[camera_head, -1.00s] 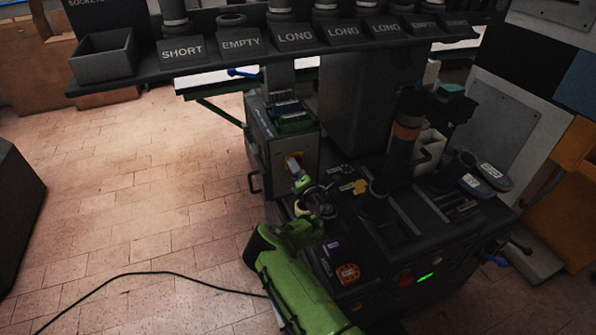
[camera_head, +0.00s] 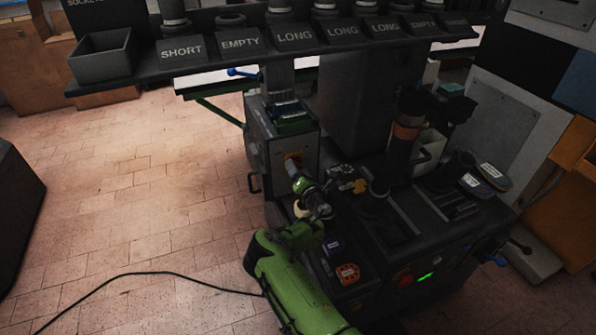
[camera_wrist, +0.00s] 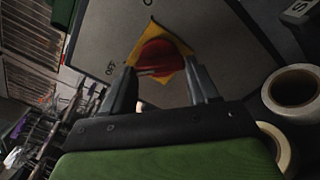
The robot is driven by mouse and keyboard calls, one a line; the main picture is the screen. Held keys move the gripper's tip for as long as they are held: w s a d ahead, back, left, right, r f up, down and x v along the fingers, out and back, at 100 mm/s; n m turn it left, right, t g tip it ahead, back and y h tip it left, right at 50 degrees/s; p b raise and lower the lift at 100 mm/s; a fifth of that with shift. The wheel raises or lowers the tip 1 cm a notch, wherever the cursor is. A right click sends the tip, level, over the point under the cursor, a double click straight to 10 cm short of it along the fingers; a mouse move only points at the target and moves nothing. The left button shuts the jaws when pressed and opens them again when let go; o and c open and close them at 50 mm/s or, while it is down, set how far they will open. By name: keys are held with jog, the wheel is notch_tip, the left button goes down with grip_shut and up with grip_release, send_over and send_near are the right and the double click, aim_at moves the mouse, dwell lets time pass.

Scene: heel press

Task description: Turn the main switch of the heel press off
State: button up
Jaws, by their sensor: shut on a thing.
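The main switch (camera_wrist: 160,56) is a red knob on a yellow plate on the side of a grey cabinet. It shows in the wrist view between the fingers of my gripper (camera_wrist: 163,82), which is shut on it. A printed "OFF" label and another mark are on the panel beside the plate. In the head view the yellow plate (camera_head: 292,157) shows only in part at the cabinet's front face, and my green arm ends there. The knob is mostly hidden by my gripper in that view, and its exact turn angle is hard to read.
The heel press (camera_head: 408,150) stands right of the cabinet (camera_head: 262,150), with a dark worktop and a lit green display (camera_head: 425,276). A shelf of labelled sockets (camera_head: 240,58) hangs above. White rolls (camera_wrist: 292,88) are close on the right in the wrist view.

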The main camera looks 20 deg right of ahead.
jog(key=o, duration=1.1)
jog(key=shift+c, duration=0.2)
jog(key=s+b, duration=0.3)
jog(key=s, duration=1.2)
jog(key=shift+s+b, duration=0.3)
jog(key=shift+s, duration=0.1)
